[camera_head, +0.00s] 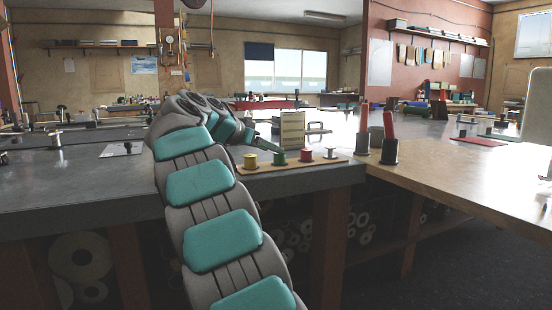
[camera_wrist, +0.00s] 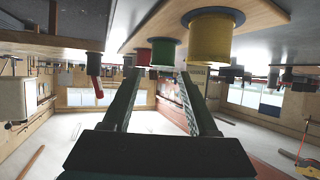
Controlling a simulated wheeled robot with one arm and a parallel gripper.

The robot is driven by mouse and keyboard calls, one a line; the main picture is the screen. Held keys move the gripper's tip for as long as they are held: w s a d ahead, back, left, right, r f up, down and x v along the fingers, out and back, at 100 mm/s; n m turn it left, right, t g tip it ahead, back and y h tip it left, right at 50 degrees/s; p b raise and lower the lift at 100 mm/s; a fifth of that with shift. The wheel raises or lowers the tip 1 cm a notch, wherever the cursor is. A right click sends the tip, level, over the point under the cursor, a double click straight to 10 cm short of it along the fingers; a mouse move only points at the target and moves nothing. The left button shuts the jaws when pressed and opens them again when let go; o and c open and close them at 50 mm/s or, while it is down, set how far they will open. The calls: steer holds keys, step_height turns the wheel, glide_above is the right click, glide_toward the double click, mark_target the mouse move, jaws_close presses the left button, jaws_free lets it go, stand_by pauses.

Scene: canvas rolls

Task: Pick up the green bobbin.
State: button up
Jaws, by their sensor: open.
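The green bobbin (camera_head: 279,158) stands upright on a wooden board (camera_head: 300,165) near the bench's front edge, between a yellow bobbin (camera_head: 250,161) and a red bobbin (camera_head: 307,155). My gripper (camera_head: 272,148) reaches in from the left, just above and behind the row, partly hidden by my arm. In the wrist view, which is upside down, my gripper (camera_wrist: 159,71) is open with nothing between its fingers. The green bobbin (camera_wrist: 163,51) lies ahead, roughly in line with the gap between the fingertips. I cannot tell the exact distance to it.
A white bobbin (camera_head: 330,153) stands at the board's right end.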

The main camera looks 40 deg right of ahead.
mark_target(279, 164)
steer(key=shift+p+x, duration=0.5)
steer(key=shift+x, duration=2.4)
steer(key=shift+w+f, duration=0.15)
steer(key=shift+w, duration=0.05)
jaws_close()
